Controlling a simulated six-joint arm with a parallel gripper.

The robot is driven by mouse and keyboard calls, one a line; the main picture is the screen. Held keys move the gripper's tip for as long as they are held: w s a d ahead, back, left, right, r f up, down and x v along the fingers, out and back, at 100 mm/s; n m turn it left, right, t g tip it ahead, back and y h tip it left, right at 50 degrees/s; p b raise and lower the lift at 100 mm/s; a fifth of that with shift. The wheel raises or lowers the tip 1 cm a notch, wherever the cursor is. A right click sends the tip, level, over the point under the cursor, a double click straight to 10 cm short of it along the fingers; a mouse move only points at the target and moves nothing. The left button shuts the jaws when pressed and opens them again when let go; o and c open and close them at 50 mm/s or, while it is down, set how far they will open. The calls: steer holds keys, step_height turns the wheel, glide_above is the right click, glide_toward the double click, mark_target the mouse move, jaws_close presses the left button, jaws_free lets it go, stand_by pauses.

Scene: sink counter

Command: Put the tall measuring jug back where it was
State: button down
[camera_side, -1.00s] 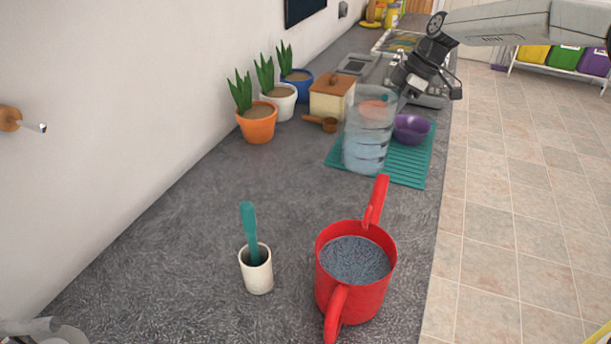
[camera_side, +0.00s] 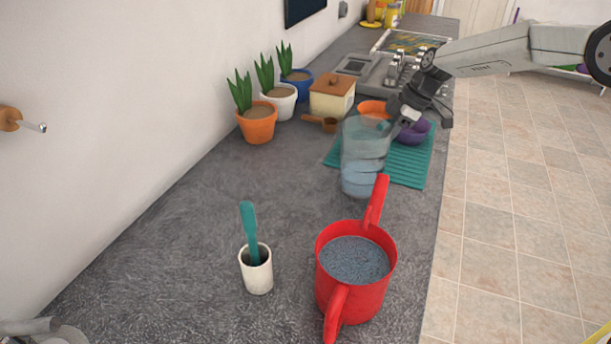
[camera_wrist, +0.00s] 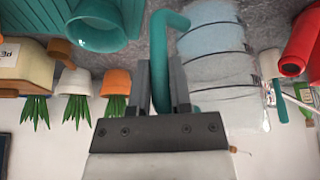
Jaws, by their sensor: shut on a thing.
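The tall clear measuring jug (camera_side: 362,160) with dark level bands hangs from my gripper (camera_side: 400,118) near the left front corner of the ribbed teal mat (camera_side: 408,172). It looks about upright; I cannot tell how far its base is above the counter. In the wrist view my gripper (camera_wrist: 161,68) is shut on the jug's teal handle, and the clear jug body (camera_wrist: 218,60) lies to the right of the fingers. The jug hides part of the mat in the side view.
A red two-handled pot (camera_side: 355,275) stands in front of the jug. A white cup (camera_side: 257,272) holds a teal utensil. A purple bowl (camera_side: 414,131), orange bowl (camera_side: 374,107), lidded box (camera_side: 332,97) and potted plants stand behind. The left-middle counter (camera_side: 220,200) is clear.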

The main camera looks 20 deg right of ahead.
steer(key=shift+f, duration=2)
steer(key=c, duration=0.5)
jaws_free()
steer(key=shift+c, duration=0.2)
steer(key=v, duration=1.2)
steer(key=shift+r, duration=0.25)
steer(key=shift+a, duration=0.1)
steer(key=s+f+m+h, duration=0.1)
steer(key=s+f+m, duration=0.2)
steer(key=s, duration=0.6)
steer(key=s+f+m+h, duration=0.2)
steer(key=s+f+m, duration=0.2)
steer(key=s, duration=0.6)
steer(key=s+f+m+h, duration=0.1)
steer(key=s+f+m, duration=0.2)
steer(key=s+m, duration=0.3)
steer(key=s+a, duration=0.1)
steer(key=s, duration=0.2)
steer(key=shift+s+f+h, duration=0.2)
steer(key=shift+f+h, duration=0.1)
steer(key=shift+f, duration=0.05)
